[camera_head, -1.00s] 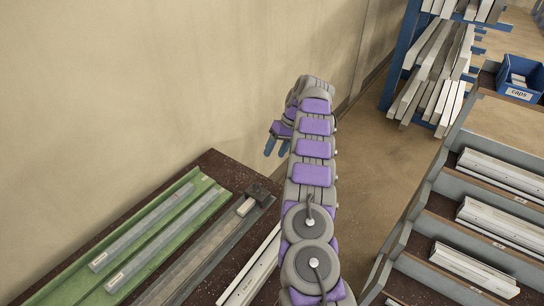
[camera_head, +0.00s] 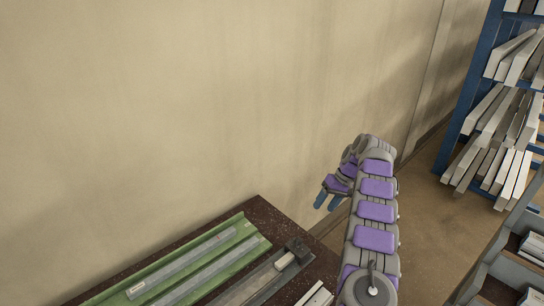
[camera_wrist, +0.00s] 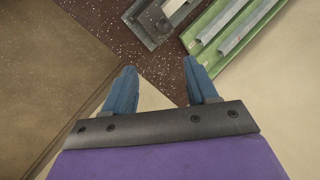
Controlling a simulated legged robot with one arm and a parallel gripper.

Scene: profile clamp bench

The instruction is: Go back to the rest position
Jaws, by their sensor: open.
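My gripper (camera_head: 330,192) hangs past the far end of the dark speckled bench (camera_head: 268,218), with its two blue fingers pointing down. In the wrist view my gripper (camera_wrist: 163,90) shows its fingers spread apart, with nothing between them. Below them lie the bench's corner (camera_wrist: 166,75) and pale wall or floor surface. No held object shows in either view.
A green tray (camera_head: 247,230) with grey profiles lies on the bench. Beside it is a grey clamp rail with a dark end block (camera_head: 297,247). A blue rack (camera_head: 468,100) of profiles stands right, near shelving (camera_head: 490,262). A beige wall (camera_head: 180,100) runs behind.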

